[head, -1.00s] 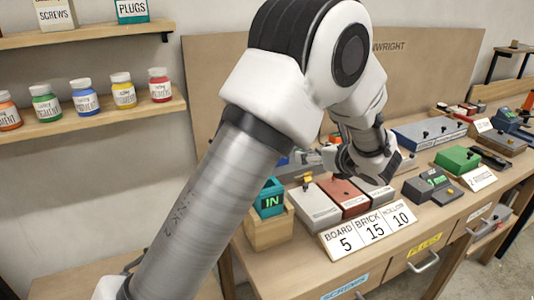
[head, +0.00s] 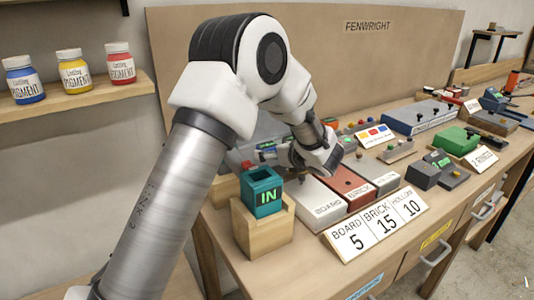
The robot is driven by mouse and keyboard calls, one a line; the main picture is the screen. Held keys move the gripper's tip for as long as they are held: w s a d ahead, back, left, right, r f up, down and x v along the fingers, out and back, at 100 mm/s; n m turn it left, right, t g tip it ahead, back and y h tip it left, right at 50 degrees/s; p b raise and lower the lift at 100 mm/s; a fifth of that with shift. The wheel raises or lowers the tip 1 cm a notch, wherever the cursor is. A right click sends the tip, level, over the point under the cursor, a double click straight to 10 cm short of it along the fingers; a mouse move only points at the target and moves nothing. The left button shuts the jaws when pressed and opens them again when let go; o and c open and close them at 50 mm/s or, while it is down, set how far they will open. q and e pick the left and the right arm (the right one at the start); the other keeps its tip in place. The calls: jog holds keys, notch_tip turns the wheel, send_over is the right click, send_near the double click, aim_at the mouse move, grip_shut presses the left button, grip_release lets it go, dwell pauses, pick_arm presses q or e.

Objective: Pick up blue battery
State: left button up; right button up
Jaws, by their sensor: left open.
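My left arm comes in from the left and bends down over the bench. My left gripper (head: 286,155) is open, low over the back of the board and brick blocks, partly hidden by its own wrist. I cannot make out a blue battery for certain. A blue object (head: 493,99) sits at the far right of the bench, too small to identify. The area behind my arm is hidden. My right gripper is not in view.
A teal IN cup (head: 263,192) stands on a wooden block (head: 262,228) near the front left. A number sign (head: 378,228) stands at the front edge. A long blue-grey box (head: 425,117) and a green block (head: 452,138) lie further right. Pigment jars (head: 73,72) stand on a wall shelf.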

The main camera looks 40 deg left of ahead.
pick_arm(q)
jog(key=shift+x, duration=1.15)
jog(key=shift+d+r, duration=0.1)
jog(key=shift+d, duration=0.1)
jog(key=c, duration=1.4)
